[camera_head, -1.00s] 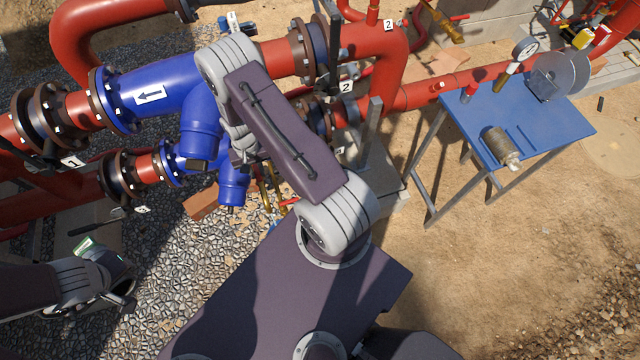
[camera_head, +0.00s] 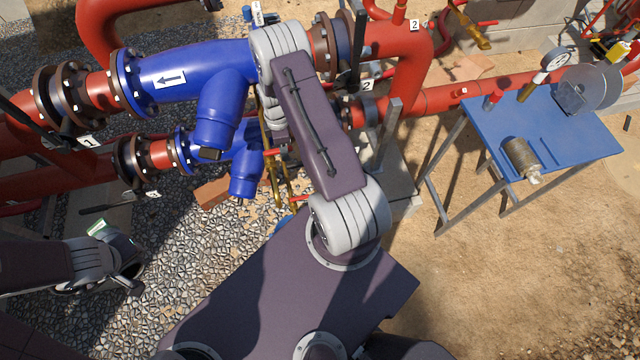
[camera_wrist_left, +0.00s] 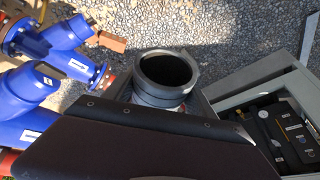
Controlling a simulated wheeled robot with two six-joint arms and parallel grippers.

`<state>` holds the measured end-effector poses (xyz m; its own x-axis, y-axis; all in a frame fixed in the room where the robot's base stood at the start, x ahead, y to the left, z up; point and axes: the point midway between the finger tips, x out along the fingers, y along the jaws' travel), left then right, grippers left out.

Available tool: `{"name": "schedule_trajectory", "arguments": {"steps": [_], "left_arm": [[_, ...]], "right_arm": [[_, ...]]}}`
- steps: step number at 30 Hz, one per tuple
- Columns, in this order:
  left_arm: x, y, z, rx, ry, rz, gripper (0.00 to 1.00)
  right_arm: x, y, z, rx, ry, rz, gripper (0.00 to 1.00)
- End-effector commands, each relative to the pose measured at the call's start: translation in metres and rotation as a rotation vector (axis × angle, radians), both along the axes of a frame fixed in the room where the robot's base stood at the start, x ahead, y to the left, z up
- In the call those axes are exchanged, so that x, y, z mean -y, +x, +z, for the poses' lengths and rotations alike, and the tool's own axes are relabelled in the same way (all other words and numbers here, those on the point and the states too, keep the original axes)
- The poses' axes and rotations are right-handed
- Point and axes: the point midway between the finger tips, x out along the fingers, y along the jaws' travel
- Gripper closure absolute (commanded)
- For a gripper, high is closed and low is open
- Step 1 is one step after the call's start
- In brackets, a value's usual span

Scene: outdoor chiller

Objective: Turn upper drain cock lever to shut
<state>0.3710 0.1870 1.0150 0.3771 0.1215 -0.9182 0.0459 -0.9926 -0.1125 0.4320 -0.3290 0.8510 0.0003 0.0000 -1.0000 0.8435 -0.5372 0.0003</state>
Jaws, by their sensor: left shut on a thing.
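Brass drain pipework (camera_head: 270,135) stands upright behind the blue strainers, partly covered by my right arm (camera_head: 318,130). A small red lever (camera_head: 275,152) shows on it, with another red lever (camera_head: 301,198) lower down; I cannot tell how far either is turned. My right arm reaches over this pipework, and its gripper is hidden below its wrist. My left gripper (camera_head: 128,278) is at the lower left over the gravel, well apart from the levers. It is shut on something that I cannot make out. The left wrist view shows a dark round opening (camera_wrist_left: 167,72) but no clear jaws.
Blue strainers (camera_head: 190,80) sit on the red pipes (camera_head: 400,40); they also show in the left wrist view (camera_wrist_left: 30,90). A brick (camera_head: 212,190) lies below them. A blue table (camera_head: 560,140) with parts stands at the right. Sandy ground before it is open.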

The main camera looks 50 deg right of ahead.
Motion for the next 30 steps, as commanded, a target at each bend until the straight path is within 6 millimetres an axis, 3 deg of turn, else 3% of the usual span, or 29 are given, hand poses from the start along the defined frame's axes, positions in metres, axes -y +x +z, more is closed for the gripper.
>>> {"name": "schedule_trajectory", "arguments": {"steps": [11,30], "left_arm": [[0.000,0.000,0.002,0.001,0.000,0.000,0.86],[0.000,0.000,0.056,0.001,0.000,0.000,0.86]], "right_arm": [[0.000,0.000,0.003,-0.001,0.001,-0.001,0.35],[0.000,0.000,0.072,0.000,0.000,-0.001,0.35]]}}
